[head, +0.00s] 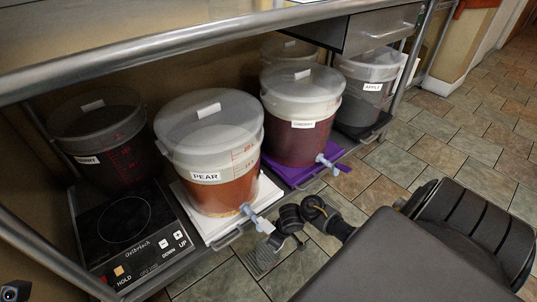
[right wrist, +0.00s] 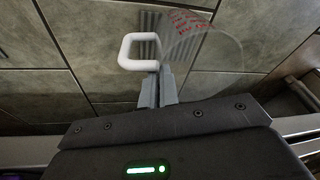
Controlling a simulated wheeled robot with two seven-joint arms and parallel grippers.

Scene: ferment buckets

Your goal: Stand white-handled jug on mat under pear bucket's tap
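The pear bucket (head: 208,146), labelled PEAR, holds reddish-amber liquid and stands on a white board (head: 246,199) on the lower shelf. Its pale tap (head: 253,216) points out over the floor. A ribbed grey mat (head: 262,262) lies on the floor below; it also shows in the right wrist view (right wrist: 150,24). In that view my right gripper (right wrist: 159,78) is shut on the white handle (right wrist: 126,50) of a clear jug with red markings (right wrist: 196,22). In the head view my right gripper (head: 272,243) is near the tap, above the mat; the jug is hard to make out. My left gripper is not visible.
A cherry bucket (head: 302,103) on a purple board (head: 282,171) and an apple bucket (head: 370,82) stand further right. A bucket on the left (head: 96,122) is behind an induction hob (head: 124,222). The metal table edge (head: 180,44) overhangs. Tiled floor at right is open.

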